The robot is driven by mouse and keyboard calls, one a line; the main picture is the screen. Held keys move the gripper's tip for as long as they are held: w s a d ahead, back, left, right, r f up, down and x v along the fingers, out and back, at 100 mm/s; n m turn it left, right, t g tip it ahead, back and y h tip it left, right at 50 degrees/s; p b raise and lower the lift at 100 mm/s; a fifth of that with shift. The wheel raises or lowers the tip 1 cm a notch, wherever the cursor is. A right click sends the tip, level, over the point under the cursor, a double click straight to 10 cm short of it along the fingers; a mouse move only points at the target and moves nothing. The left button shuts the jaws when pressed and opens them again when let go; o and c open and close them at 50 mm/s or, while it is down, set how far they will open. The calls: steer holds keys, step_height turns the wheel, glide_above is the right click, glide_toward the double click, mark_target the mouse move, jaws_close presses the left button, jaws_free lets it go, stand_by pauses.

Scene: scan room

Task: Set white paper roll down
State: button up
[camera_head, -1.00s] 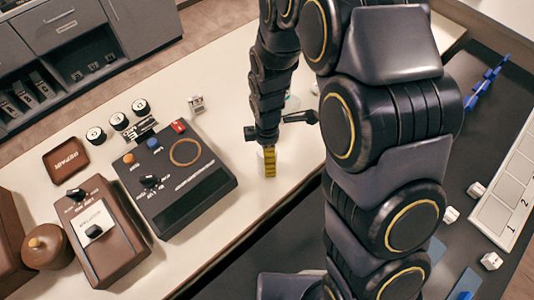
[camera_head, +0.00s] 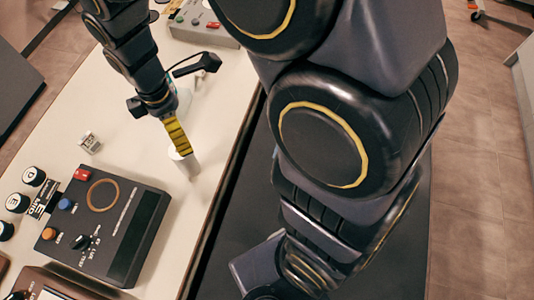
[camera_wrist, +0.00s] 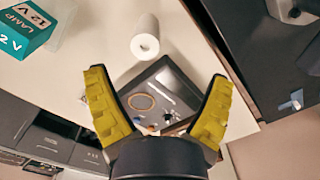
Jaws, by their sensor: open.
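The white paper roll (camera_head: 186,163) stands on the pale table in the head view, right of the black control box. It also shows in the wrist view (camera_wrist: 146,36), beyond the fingertips, with its hollow end facing the camera. My gripper (camera_head: 180,145) has yellow finger pads and overlaps the top of the roll in the head view. In the wrist view my gripper (camera_wrist: 158,75) has its fingers spread wide with nothing between the tips. The roll looks apart from both fingers there.
The black control box (camera_head: 140,225) has knobs and an orange ring. A small metal piece (camera_head: 90,142) lies behind it. A teal box marked "LAMP 12 V" (camera_wrist: 22,30) shows in the wrist view. A grey device (camera_head: 205,20) stands at the table's far end. The table's right edge is close to the roll.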

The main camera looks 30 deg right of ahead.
steer(key=s+d+r+m, duration=0.4)
steer(key=s+m, duration=0.4)
steer(key=s, duration=0.1)
steer(key=s+d+r+m+g, duration=0.1)
steer(key=s+d+r+m, duration=0.3)
steer(key=s+m, duration=0.5)
steer(key=shift+s+d+r+m+g, duration=0.2)
steer(key=shift+d+m+g, duration=0.1)
steer(key=shift+d, duration=0.5)
